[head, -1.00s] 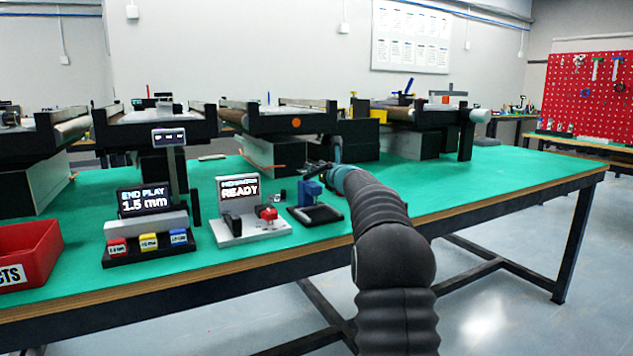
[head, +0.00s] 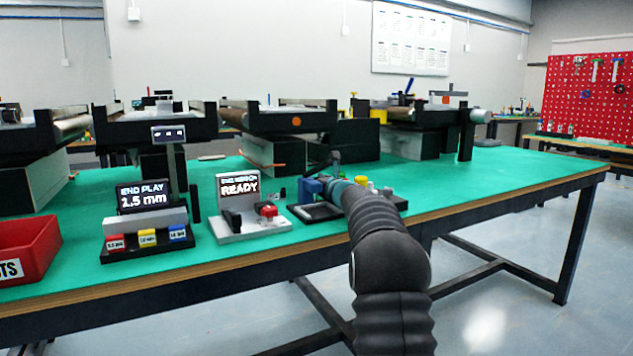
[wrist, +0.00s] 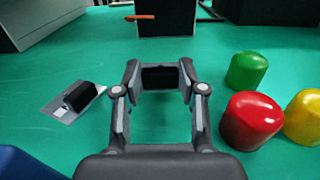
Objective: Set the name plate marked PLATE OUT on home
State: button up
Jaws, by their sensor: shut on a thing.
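My gripper (wrist: 160,72) is shut on a small dark block-like piece (wrist: 159,78) with a black face, held between the fingertips over the green bench in the wrist view. No lettering shows on it, so I cannot tell whether it is the PLATE OUT name plate. In the head view my gripper (head: 326,178) is small and partly hidden by my arm, near the blue block and black tray (head: 318,213). A grey plate with a black block (wrist: 78,98) lies on the bench left of my gripper in the wrist view. I cannot make out the home spot.
Green (wrist: 246,70), red (wrist: 252,120) and yellow (wrist: 304,117) caps stand right of my gripper. The READY display stand (head: 240,198), END PLAY stand (head: 146,212) and red bin (head: 28,250) stand to the left. Conveyors (head: 278,118) line the back. The bench's right side is clear.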

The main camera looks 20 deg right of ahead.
jog(key=shift+f+b, duration=0.3)
jog(key=shift+f, duration=0.35)
jog(key=o, duration=1.2)
jog(key=shift+a+f, duration=0.1)
jog(key=shift+f, duration=0.15)
jog(key=shift+o, duration=0.2)
jog(key=shift+r, duration=0.15)
jog(key=shift+r+p, duration=0.3)
jog(key=shift+p, duration=0.1)
jog(key=shift+r+p, duration=0.5)
jog(key=shift+s+f+b, duration=0.5)
jog(key=shift+b, duration=0.15)
jog(key=s, duration=0.3)
jog(key=s+b, duration=0.1)
jog(key=s, duration=0.3)
jog(key=s+r+b, duration=0.1)
jog(key=s, duration=0.3)
jog(key=shift+d+r, duration=0.1)
jog(key=shift+d, duration=0.15)
